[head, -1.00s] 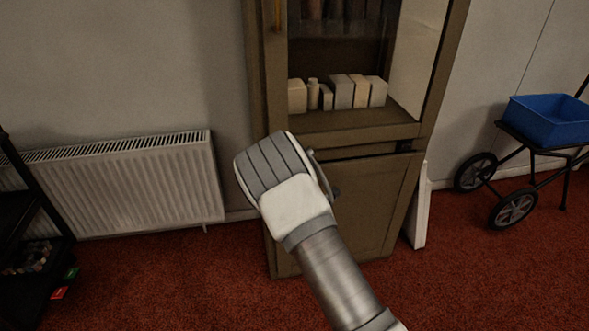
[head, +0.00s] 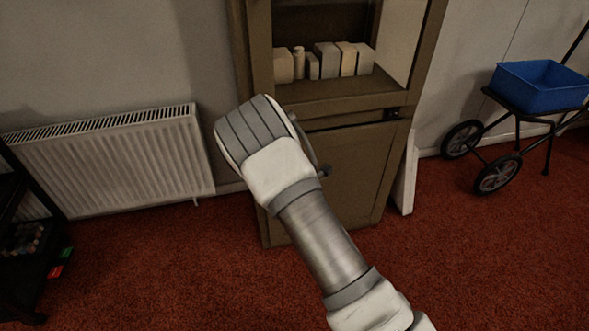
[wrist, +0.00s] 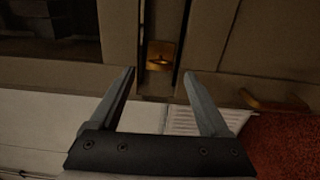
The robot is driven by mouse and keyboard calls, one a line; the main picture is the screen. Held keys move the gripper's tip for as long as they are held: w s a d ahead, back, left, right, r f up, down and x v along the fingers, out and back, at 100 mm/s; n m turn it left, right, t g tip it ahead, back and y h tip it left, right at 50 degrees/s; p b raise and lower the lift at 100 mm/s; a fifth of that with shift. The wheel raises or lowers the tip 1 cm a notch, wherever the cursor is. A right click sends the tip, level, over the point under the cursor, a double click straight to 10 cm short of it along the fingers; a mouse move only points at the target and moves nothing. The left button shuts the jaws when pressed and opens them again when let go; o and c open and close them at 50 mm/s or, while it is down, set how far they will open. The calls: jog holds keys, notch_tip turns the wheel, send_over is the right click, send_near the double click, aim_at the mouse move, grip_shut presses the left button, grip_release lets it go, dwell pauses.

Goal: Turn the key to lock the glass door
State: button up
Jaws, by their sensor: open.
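The cabinet (head: 259,50) stands ahead, with the glass door (head: 325,18) in its upper part, cut off by the top of the head view. In the wrist view, a small brass lock plate (wrist: 161,55) with a key-like piece sits on the brown door frame. My gripper (wrist: 159,73) is open and empty. Its two fingertips lie either side of the lock plate in the picture, apparently short of it. The key's exact angle is too small and dark to tell. In the head view my own wrist hides the fingers and the lock.
Several pale boxes (head: 326,62) stand on the shelf behind the glass. A white radiator (head: 115,160) is on the wall at left, with a dark rack (head: 28,225) beside it. A cart with a blue bin (head: 540,87) stands at right. Red carpet is clear in front.

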jog(key=p+v, duration=0.2)
jog(key=v, duration=1.2)
jog(key=shift+s+p, duration=0.2)
jog(key=shift+p, duration=0.15)
jog(key=shift+w+r, duration=0.1)
jog(key=d+r+m+g+h, duration=0.4)
jog(key=d+r+m+g, duration=0.3)
jog(key=r+m, duration=0.7)
jog(key=s+d+r+m+g, duration=0.2)
jog(key=s+d+r, duration=0.15)
jog(key=s, duration=0.45)
jog(key=s+d+r+m+g, duration=0.1)
jog(key=s+d+r+m, duration=0.2)
jog(key=s, duration=0.6)
jog(key=s+d+r+m+g, duration=0.2)
jog(key=s+r, duration=0.3)
jog(key=s, duration=0.3)
notch_tip(320, 180, up, 24)
jog(key=s+h+p, duration=0.1)
jog(key=p, duration=2.3)
jog(key=shift+a+r+p, duration=0.15)
jog(key=shift+a+p, duration=0.05)
jog(key=shift+p, duration=0.1)
